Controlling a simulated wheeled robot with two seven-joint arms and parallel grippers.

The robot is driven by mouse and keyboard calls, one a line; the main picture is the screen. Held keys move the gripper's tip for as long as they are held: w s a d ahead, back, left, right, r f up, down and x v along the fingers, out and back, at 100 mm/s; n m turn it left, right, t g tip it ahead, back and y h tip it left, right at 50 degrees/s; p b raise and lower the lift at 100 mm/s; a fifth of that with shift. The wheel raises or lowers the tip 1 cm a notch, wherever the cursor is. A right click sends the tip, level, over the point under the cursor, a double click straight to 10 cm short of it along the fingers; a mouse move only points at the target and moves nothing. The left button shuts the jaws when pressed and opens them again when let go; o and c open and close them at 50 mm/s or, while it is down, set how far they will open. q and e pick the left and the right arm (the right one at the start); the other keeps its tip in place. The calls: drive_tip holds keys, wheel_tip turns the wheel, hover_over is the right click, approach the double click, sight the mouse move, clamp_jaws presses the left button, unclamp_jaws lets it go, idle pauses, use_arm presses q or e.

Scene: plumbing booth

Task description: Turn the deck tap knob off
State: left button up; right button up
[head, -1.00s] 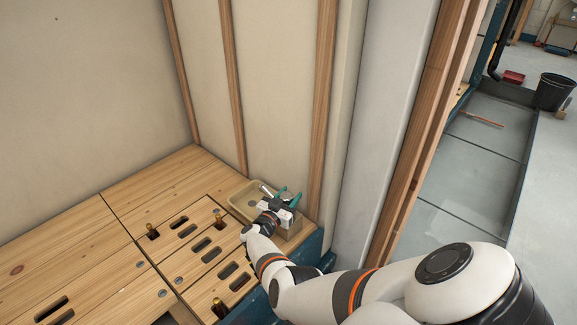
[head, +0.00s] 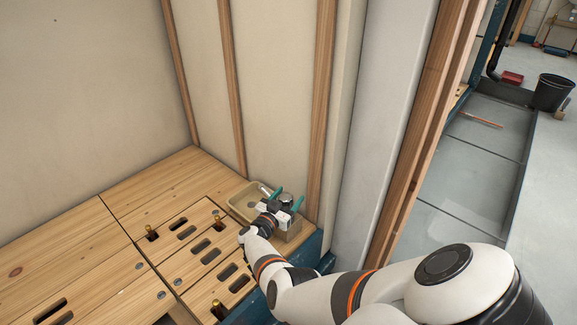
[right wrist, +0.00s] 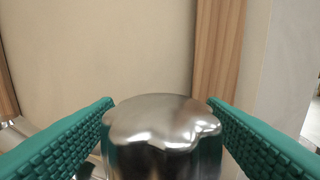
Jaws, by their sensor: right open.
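The deck tap's knob (right wrist: 162,138) is shiny metal with a lobed rim and fills the lower middle of the right wrist view. My right gripper (right wrist: 160,104) is open, with a green ridged finger on each side of the knob. Whether either finger touches it I cannot tell. In the head view the knob (head: 287,199) is small, between the green fingers of my right gripper (head: 289,197). The tap's metal spout (head: 265,190) reaches left over a beige basin (head: 236,204). The tap's lower part is hidden behind my gripper. My left gripper is out of view.
The wooden bench top (head: 150,195) has slots and several brass fittings, one (head: 152,233) left of my right wrist. A wall with wooden studs (head: 322,110) stands close behind the tap. A grey post (head: 385,120) rises to its right.

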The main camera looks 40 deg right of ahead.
drive_tip(key=p+v, duration=0.3)
drive_tip(key=v, duration=0.8)
drive_tip(key=shift+a, duration=0.3)
drive_tip(key=shift+s, duration=0.1)
